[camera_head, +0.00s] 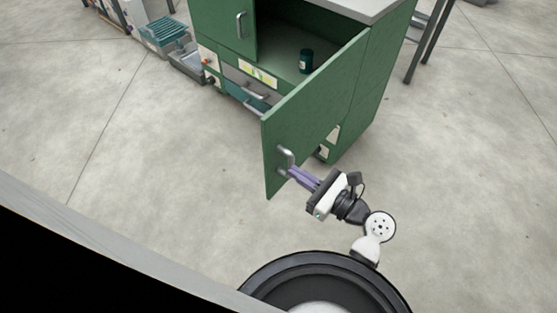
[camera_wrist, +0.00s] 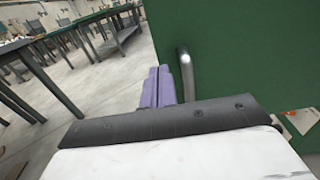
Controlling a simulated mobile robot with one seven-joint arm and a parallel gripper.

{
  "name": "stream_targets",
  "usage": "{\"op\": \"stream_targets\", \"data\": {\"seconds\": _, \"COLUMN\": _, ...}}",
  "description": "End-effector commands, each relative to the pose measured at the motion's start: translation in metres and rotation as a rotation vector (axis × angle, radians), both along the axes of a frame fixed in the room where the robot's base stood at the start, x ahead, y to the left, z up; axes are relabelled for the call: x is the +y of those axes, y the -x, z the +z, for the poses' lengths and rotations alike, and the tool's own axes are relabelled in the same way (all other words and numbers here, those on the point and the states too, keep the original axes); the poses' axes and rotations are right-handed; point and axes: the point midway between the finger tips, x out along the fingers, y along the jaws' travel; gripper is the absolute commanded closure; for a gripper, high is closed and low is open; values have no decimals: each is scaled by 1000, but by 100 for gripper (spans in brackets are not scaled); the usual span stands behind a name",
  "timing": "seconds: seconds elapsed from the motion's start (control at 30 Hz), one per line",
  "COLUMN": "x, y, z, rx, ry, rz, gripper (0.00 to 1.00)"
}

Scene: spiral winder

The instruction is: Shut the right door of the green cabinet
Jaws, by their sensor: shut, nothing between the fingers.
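The green cabinet (camera_head: 377,75) stands at the top centre of the head view. Its right door (camera_head: 315,108) is swung wide open toward me and has a grey bar handle (camera_head: 286,158) near its free edge. The door also fills the right of the wrist view (camera_wrist: 250,50), with the handle (camera_wrist: 186,72) close ahead. My gripper (camera_head: 291,172) is shut and empty, its purple fingers together. The fingertips are right by the handle, at the door's free edge; I cannot tell whether they touch it. The wrist view shows the shut fingers (camera_wrist: 159,85) just left of the handle.
The cabinet's left door (camera_head: 229,25) is shut. A dark green jar (camera_head: 305,60) stands inside the open compartment. Drawers with handles (camera_head: 250,95) sit below. A grey bin (camera_head: 187,62) and a teal crate (camera_head: 164,34) are at the left. The floor around the door is clear.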

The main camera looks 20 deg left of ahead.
Motion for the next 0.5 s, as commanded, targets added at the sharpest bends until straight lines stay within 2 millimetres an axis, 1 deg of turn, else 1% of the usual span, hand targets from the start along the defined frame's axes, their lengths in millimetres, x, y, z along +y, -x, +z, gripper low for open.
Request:
{"op": "stream_targets", "data": {"seconds": 0.03, "x": 12, "y": -3, "z": 0, "rx": 0, "ry": -1, "rz": 5, "gripper": 100}}
{"op": "stream_targets", "data": {"seconds": 0.2, "x": 40, "y": -11, "z": 0, "rx": -1, "ry": 0, "rz": 3, "gripper": 100}}
{"op": "stream_targets", "data": {"seconds": 0.33, "x": 53, "y": -16, "z": 0, "rx": -1, "ry": 0, "rz": 1, "gripper": 100}}
{"op": "stream_targets", "data": {"seconds": 0.5, "x": 60, "y": -18, "z": 0, "rx": -1, "ry": 0, "rz": 0, "gripper": 100}}
